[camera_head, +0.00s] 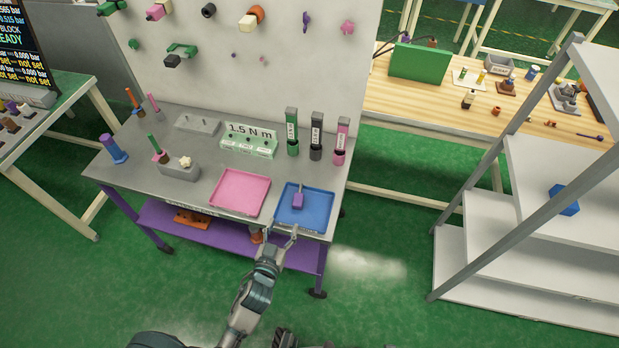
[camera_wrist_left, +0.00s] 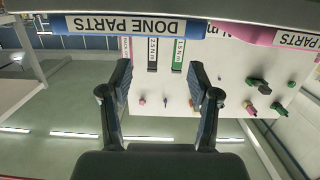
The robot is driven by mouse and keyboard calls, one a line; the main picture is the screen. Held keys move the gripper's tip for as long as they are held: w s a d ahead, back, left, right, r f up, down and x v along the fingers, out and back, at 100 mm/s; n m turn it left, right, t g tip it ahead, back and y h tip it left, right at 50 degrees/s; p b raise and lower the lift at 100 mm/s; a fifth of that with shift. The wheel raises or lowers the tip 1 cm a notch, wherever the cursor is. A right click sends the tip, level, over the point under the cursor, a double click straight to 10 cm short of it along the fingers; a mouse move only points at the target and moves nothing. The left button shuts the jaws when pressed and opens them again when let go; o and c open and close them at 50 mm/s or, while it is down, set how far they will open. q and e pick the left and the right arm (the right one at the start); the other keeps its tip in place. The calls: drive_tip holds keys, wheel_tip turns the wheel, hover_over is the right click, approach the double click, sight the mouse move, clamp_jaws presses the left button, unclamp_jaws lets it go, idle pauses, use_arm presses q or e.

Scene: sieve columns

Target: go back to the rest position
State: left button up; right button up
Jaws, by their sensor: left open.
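My left gripper (camera_head: 282,233) is open and empty, just in front of the workbench's front edge, near the blue tray (camera_head: 318,212). A purple part (camera_head: 298,201) lies in the blue tray. In the left wrist view the two fingers of my left gripper (camera_wrist_left: 160,68) stand wide apart with nothing between them. The blue tray's front edge (camera_wrist_left: 130,26), labelled DONE PARTS, shows above the fingers there. I cannot make out my right gripper in either view.
A pink tray (camera_head: 240,193) lies beside the blue tray. Sieve columns (camera_head: 316,137) and a torque sign (camera_head: 252,139) stand behind. A pegboard (camera_head: 270,80) rises at the back. A grey shelf rack (camera_head: 470,235) stands at the right. The green floor (camera_head: 380,285) between bench and rack is clear.

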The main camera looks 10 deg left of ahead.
use_arm(q)
drive_tip(key=s+a+f+g+y, duration=0.1)
drive_tip(key=s+a+f+g, duration=0.3)
drive_tip(key=s+f+g, duration=0.45)
drive_tip(key=s+d+f+m+g, duration=0.1)
drive_tip(key=s+f+g, duration=0.1)
drive_tip(key=s, duration=0.4)
drive_tip(key=s+d+f+m+g, duration=0.1)
drive_tip(key=s+f+g, duration=0.15)
drive_tip(key=s, duration=0.35)
drive_tip(key=s+f+p, duration=0.1)
drive_tip(key=s+f, duration=0.1)
drive_tip(key=f, duration=1.1)
drive_tip(key=s+f+g+p, duration=0.1)
drive_tip(key=s+f, duration=0.2)
drive_tip(key=f, duration=1)
drive_tip(key=shift+s+f+g, duration=0.3)
drive_tip(key=shift+s, duration=0.05)
use_arm(e)
drive_tip(key=s+d+f, duration=0.1)
drive_tip(key=s+f, duration=0.2)
drive_tip(key=f, duration=0.2)
drive_tip(key=shift+d+f, duration=0.2)
drive_tip(key=shift+f, duration=0.05)
